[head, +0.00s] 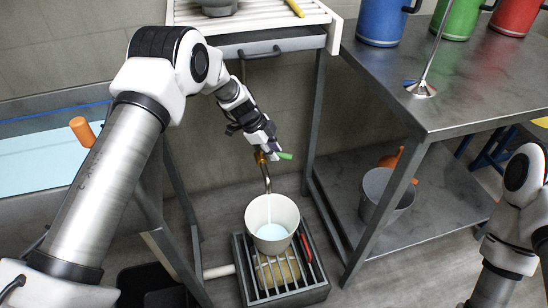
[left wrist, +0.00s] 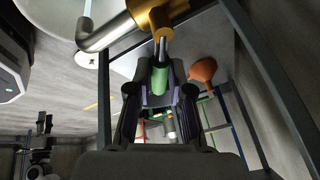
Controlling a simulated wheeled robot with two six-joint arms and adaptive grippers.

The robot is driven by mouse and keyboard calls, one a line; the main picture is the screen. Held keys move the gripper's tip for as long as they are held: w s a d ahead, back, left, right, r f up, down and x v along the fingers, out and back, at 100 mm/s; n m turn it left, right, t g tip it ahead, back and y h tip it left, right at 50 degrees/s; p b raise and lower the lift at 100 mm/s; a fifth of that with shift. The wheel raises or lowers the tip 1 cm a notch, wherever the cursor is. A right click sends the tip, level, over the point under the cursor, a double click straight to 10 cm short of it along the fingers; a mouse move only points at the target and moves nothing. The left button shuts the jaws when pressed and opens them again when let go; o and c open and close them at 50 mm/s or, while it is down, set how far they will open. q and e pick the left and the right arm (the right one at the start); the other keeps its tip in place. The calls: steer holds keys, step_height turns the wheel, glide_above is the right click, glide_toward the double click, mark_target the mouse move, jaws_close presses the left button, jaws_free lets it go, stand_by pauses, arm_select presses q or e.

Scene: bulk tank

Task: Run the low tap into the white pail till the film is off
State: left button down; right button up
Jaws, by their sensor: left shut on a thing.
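The low tap (head: 267,180) has a brass body and a downturned spout, and its green lever (head: 285,156) sticks out to the right. My left gripper (head: 265,150) is shut on the green lever, which also shows between the fingers in the left wrist view (left wrist: 160,82). A pale stream runs from the spout into the white pail (head: 254,215). The pail stands upright on a floor grate below the spout, with pale blue liquid (head: 271,232) inside. I cannot make out a film. My right arm shows at the right edge; its gripper is out of view.
The floor grate (head: 317,289) has metal bars and a red part at its right. A steel table (head: 455,85) at right carries blue, green and red containers; a grey bucket (head: 375,195) stands on its lower shelf. A trough (head: 40,160) with pale blue contents is at left.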

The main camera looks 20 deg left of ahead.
arm_select(q)
steer(key=shift+s+f+m+g+b, duration=0.1)
steer(key=shift+s+m+g+b, duration=0.3)
steer(key=shift+m+b, duration=0.45)
steer(key=c, duration=1.1)
jaws_free()
steer(key=shift+o, duration=0.2)
